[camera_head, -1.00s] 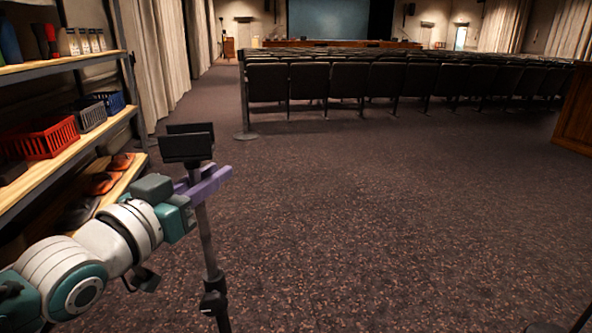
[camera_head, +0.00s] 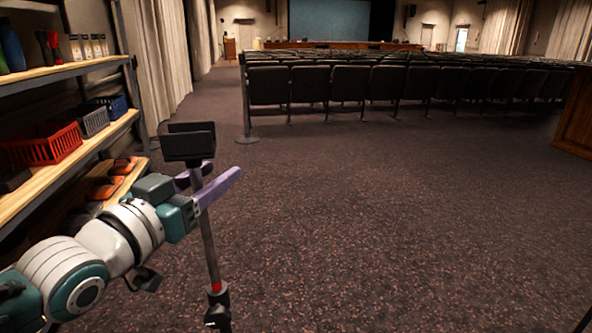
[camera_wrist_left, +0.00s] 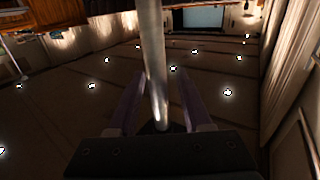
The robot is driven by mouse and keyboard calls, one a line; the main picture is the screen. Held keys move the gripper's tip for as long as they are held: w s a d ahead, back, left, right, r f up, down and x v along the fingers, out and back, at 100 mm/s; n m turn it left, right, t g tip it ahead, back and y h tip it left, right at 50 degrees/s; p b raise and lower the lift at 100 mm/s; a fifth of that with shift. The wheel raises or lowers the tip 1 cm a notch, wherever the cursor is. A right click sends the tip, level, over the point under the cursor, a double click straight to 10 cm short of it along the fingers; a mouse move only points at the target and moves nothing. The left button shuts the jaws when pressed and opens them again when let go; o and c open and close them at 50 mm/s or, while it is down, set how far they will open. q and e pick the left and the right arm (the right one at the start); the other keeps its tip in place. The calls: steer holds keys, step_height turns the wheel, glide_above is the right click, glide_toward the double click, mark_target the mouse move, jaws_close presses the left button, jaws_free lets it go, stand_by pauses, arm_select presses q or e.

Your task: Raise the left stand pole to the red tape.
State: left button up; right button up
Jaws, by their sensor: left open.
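The stand pole (camera_head: 209,245) is a thin grey upright rod with a black cradle-like head (camera_head: 188,142) on top. A band of red tape (camera_head: 215,287) shows low on the rod, just above the black collar (camera_head: 217,305). My left gripper (camera_head: 224,170) has its purple fingers apart, on either side of the pole just below the head. In the left wrist view the pole (camera_wrist_left: 154,60) runs between the two spread fingers, with gaps showing beside it. The stand's lower part is cut off by the frame. My right gripper is not in view.
A shelf unit (camera_head: 70,155) with a red basket (camera_head: 45,147), a blue basket (camera_head: 112,105) and bottles stands at the left. Rows of dark seats (camera_head: 330,82) stand ahead. The carpet (camera_head: 400,220) in the middle and right is clear.

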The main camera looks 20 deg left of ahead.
arm_select(q)
steer(key=s+p, duration=0.1)
steer(key=s, duration=0.9)
steer(key=shift+a+p, duration=0.15)
steer(key=shift+p, duration=0.2)
